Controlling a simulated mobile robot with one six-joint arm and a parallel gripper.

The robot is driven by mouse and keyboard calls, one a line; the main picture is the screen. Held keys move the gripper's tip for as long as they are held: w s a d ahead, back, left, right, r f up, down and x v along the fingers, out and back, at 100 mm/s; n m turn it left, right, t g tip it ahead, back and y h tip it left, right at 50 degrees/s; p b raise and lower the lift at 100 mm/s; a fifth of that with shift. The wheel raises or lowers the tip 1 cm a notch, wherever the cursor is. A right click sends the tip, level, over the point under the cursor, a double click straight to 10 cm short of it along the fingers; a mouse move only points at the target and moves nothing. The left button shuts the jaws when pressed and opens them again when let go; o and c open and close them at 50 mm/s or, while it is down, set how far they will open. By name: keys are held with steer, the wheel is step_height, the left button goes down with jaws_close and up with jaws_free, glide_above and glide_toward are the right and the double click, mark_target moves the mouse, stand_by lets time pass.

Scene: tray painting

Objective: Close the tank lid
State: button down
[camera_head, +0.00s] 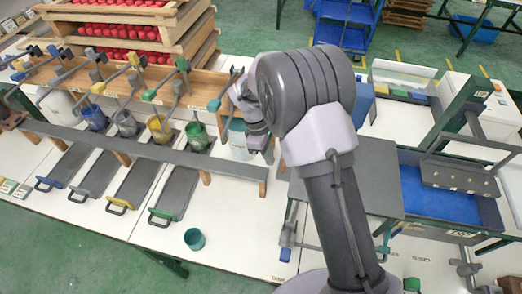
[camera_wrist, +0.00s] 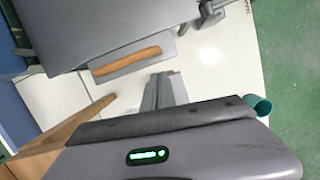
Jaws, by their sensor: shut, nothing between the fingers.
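A flat grey panel, which looks like the tank lid (camera_head: 378,178), lies to the left of an open tank with a blue inside (camera_head: 436,204) in the head view. My arm covers part of the panel. In the wrist view the grey panel (camera_wrist: 110,25) fills the top left, with a wooden handle (camera_wrist: 125,60) along its near edge. My gripper (camera_wrist: 164,90) is shut and empty, apart from the handle and below it in the wrist view. In the head view my wrist hides most of the gripper.
A long rail with paint pots (camera_head: 160,128) and grey trays (camera_head: 170,185) lies at left. A teal cup (camera_head: 194,239) stands on the white table. A dark bracketed plate (camera_head: 458,176) stands over the tank's right side.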

steer(key=shift+s+d+r, duration=0.1)
steer(key=shift+s+d, duration=0.1)
steer(key=shift+d, duration=0.3)
steer(key=shift+s+d+r, duration=0.1)
steer(key=shift+s+d, duration=0.05)
steer(key=shift+d, duration=0.3)
steer(key=shift+d, duration=0.25)
steer(key=p, duration=0.7)
glide_above(388, 190)
steer(key=a, duration=0.2)
steer(key=shift+w+d, duration=0.25)
steer(key=shift+w, duration=0.05)
